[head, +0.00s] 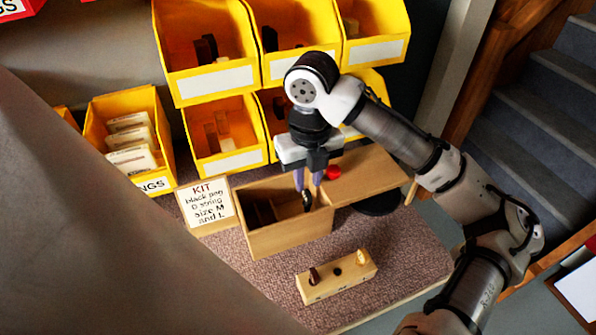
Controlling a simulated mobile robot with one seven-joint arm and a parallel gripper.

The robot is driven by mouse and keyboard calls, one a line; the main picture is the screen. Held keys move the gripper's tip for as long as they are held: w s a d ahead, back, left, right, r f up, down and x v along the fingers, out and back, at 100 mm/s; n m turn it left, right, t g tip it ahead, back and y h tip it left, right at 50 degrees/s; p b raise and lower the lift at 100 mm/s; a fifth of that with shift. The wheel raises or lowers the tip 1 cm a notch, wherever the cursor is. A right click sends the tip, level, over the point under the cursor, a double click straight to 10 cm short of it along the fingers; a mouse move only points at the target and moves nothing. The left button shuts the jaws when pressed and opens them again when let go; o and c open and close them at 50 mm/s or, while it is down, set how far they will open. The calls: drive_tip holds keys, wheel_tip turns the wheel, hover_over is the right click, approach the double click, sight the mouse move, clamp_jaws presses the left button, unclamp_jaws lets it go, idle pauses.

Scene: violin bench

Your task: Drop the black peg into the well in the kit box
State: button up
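The open wooden kit box (291,239) stands on the bench, with dividers inside. My gripper (308,190) points down over the right part of the box. Its bluish fingers are closed around the dark, black-looking peg (307,204), which shows between the fingertips. The peg's lower end is near the box's right side. I cannot tell whether it is inside the well or just above it. The well itself is hidden behind the peg and box wall.
A peg block (338,284) with a brown peg, a dark hole and a pale peg stands in front. A kit card (207,203) is left of the box. A wooden panel (372,174) and red knob (333,173) lie behind right. Yellow bins (213,86) fill the back.

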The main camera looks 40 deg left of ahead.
drive_tip(key=shift+o, duration=0.9)
wheel_tip(320, 180, up, 14)
drive_tip(key=shift+p, duration=0.3)
drive_tip(key=shift+f, duration=0.15)
